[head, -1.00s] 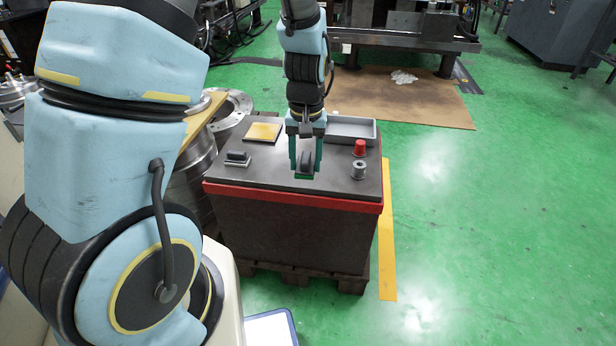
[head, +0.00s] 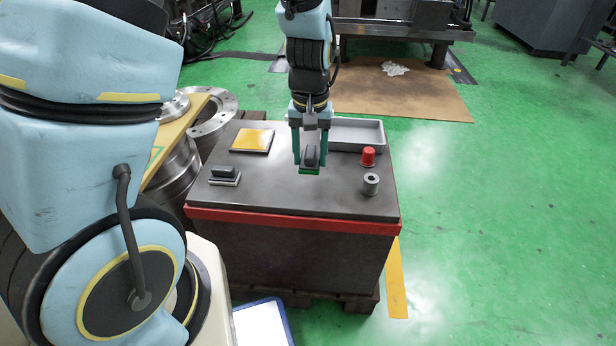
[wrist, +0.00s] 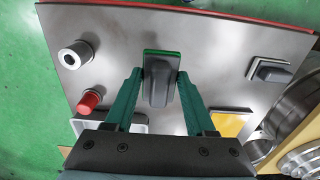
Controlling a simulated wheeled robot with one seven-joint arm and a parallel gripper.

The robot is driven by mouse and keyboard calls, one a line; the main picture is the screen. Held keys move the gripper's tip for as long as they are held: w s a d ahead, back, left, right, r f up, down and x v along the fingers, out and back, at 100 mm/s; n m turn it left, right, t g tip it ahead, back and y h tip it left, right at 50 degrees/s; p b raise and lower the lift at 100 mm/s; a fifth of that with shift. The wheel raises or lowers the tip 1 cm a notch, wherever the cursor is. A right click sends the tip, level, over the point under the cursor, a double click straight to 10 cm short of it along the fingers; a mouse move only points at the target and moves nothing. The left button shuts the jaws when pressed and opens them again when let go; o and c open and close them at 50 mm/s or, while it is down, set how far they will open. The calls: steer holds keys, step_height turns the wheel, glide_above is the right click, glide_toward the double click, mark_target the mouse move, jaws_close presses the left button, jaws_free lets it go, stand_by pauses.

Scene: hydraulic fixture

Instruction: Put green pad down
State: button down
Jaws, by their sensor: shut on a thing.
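The green pad (head: 310,170) has a dark grey handle block on a thin green base. My gripper (head: 309,156) is shut on its handle, with one green finger on each side. The pad is over the middle of the dark tabletop (head: 270,190), upright; I cannot tell whether its base touches the surface. In the wrist view the pad (wrist: 160,85) sits between the fingertips (wrist: 160,78), its green edge showing at the far side.
A grey-based pad (head: 225,176) lies at the left and a yellow plate (head: 253,139) at the back left. A grey tray (head: 357,135) is at the back right. A red button-like part (head: 367,156) and a grey cylinder (head: 371,184) stand at the right. The front middle is clear.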

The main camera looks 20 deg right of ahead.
mark_target(310, 187)
steer(key=shift+f+b, duration=0.55)
steer(key=shift+f, duration=2.65)
steer(key=shift+f, duration=0.2)
steer(key=shift+c, duration=1.2)
jaws_free()
steer(key=shift+r, duration=0.1)
step_height(310, 187, up, 12)
steer(key=shift+r+p, duration=0.1)
steer(key=shift+p, duration=1.15)
steer(key=a+r+n, duration=0.2)
steer(key=a, duration=1)
steer(key=w+a+r+n+t, duration=0.1)
steer(key=a+r, duration=0.1)
steer(key=a, duration=1.1)
steer(key=shift+w+r+n+t, duration=0.25)
steer(key=shift+r+n+t, duration=0.05)
steer(key=shift+n, duration=0.1)
